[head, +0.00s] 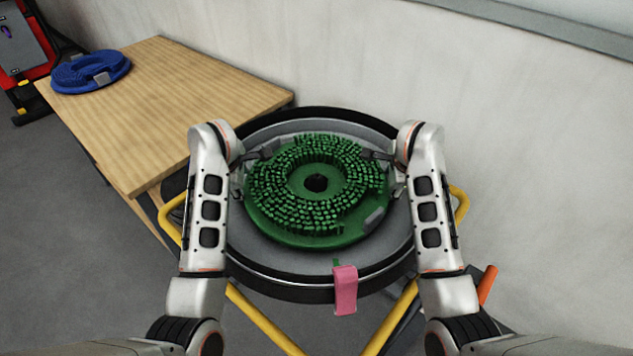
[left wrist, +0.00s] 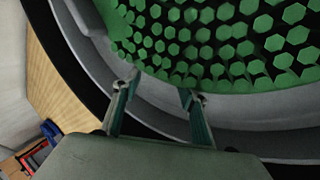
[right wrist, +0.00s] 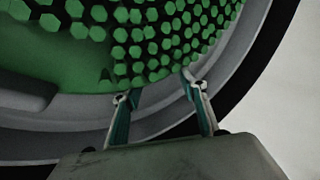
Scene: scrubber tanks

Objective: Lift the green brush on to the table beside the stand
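The green brush (head: 317,190) is a round disc with bristles facing up and a hole in its middle. It lies inside the round grey tank on the stand (head: 290,262). My left gripper (head: 262,152) is at the brush's upper left edge; in the left wrist view its fingers (left wrist: 158,88) are apart, with their tips at the brush rim. My right gripper (head: 380,155) is at the upper right edge; in the right wrist view its fingers (right wrist: 155,85) are apart, with tips at the rim. Whether either touches the brush I cannot tell. The wooden table (head: 160,105) stands to the left.
A blue brush (head: 90,72) lies at the table's far left corner. The rest of the tabletop is clear. A pink tag (head: 345,290) hangs on the tank's front rim. The stand has yellow legs (head: 262,325). A wall (head: 520,150) rises behind and right.

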